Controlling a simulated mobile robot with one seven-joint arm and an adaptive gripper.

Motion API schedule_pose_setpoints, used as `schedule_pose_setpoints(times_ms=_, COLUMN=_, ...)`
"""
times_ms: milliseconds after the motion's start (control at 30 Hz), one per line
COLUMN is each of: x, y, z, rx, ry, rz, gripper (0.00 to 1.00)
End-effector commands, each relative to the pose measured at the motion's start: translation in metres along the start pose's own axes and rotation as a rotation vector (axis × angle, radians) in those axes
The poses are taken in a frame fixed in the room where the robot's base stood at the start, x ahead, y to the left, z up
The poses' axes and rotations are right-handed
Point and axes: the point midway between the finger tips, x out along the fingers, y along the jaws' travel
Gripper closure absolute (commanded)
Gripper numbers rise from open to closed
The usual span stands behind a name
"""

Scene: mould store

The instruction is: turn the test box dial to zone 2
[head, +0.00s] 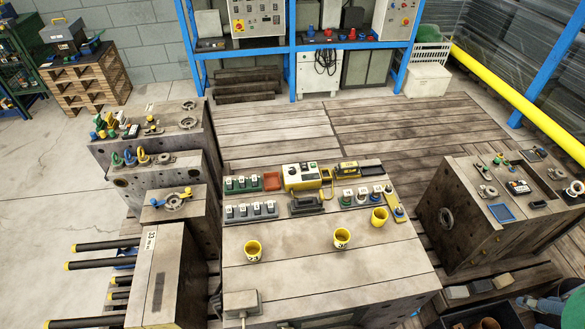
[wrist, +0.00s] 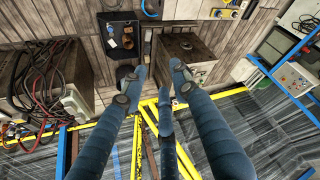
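The test box appears to be the yellow box with a pale top (head: 302,178), at the back middle of the centre block in the head view. A small dark round spot on its top may be the dial; its setting and zone marks are too small to read. My gripper (wrist: 156,77) shows in the wrist view with its blue-grey fingers spread apart and nothing between them. It is away from the test box, and I cannot pick the box out in the wrist view. Part of my arm shows at the bottom right of the head view.
Three yellow cups, one of them the middle cup (head: 342,238), stand on the centre block (head: 320,268). Another block (head: 470,235) stands right. A yellow rail (head: 520,105) crosses the back right.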

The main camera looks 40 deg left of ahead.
Motion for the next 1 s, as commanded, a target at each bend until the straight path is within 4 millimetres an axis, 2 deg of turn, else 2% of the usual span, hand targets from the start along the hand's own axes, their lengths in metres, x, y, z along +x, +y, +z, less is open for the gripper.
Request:
schedule_pose_setpoints(times_ms=167, x=-0.004, y=-0.007, z=-0.021, rx=-0.040, ry=-0.014, rz=-0.010, gripper=0.71)
schedule_pose_setpoints(times_ms=467, x=-0.008, y=-0.034, z=-0.085, rx=-0.177, ry=-0.052, rz=-0.043, gripper=0.71)
schedule_pose_setpoints(times_ms=767, x=0.001, y=-0.075, z=-0.153, rx=-0.332, ry=-0.091, rz=-0.080, gripper=0.71)
schedule_pose_setpoints(times_ms=1000, x=0.015, y=-0.115, z=-0.201, rx=-0.456, ry=-0.120, rz=-0.109, gripper=0.71)
